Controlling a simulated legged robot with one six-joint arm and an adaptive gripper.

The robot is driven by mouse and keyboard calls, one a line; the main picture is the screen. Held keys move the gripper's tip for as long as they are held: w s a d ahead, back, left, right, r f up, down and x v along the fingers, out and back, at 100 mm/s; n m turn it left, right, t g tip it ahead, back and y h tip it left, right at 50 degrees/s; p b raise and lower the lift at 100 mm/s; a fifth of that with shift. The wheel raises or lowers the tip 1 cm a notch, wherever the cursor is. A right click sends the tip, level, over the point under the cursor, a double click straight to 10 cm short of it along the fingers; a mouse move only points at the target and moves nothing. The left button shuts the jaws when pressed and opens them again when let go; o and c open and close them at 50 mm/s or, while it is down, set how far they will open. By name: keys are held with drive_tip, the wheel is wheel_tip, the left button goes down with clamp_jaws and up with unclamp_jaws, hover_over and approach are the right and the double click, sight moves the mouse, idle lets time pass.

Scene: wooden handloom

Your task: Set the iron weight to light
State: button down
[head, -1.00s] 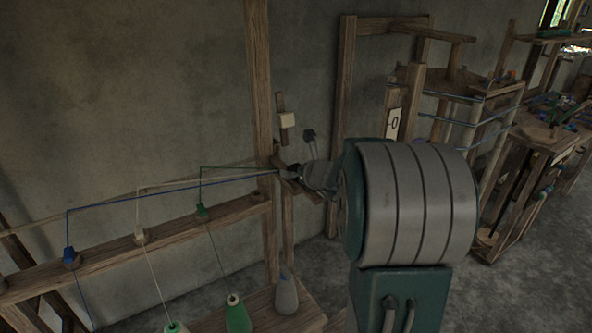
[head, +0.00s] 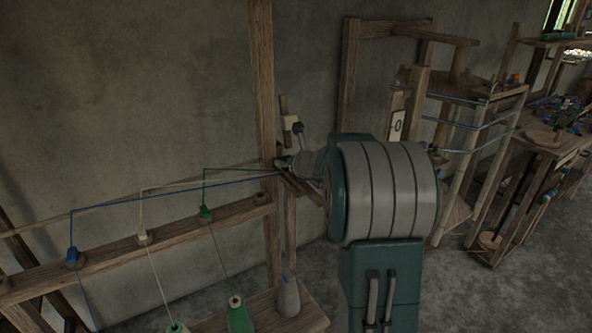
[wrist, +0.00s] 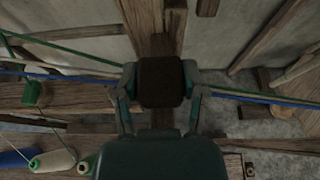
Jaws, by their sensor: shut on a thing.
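A dark brown block, which looks like the iron weight (wrist: 160,82), sits between the two fingers of my gripper (wrist: 161,84) in the wrist view. My gripper is shut on it. In the head view my gripper (head: 287,166) is small and partly covered by my arm, beside the upright wooden post. I cannot make out the weight there. No light or heavy mark can be read in the wrist view.
Green, white and blue threads (head: 205,186) run from guides on a wooden rail (head: 110,251) to the post (head: 264,100), close to my gripper. A pale block (head: 290,122) is just above it. Thread cones (head: 239,314) stand below. A loom frame (head: 349,75) is at right.

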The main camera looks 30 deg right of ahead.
sight(285, 157)
drive_tip(key=shift+w, duration=1.55)
drive_tip(key=c, duration=0.5)
unclamp_jaws()
drive_tip(key=o, duration=0.3)
drive_tip(key=shift+w+d, duration=0.1)
drive_tip(key=shift+o, duration=0.2)
drive_tip(key=v, duration=1.2)
drive_tip(key=shift+f, duration=0.15)
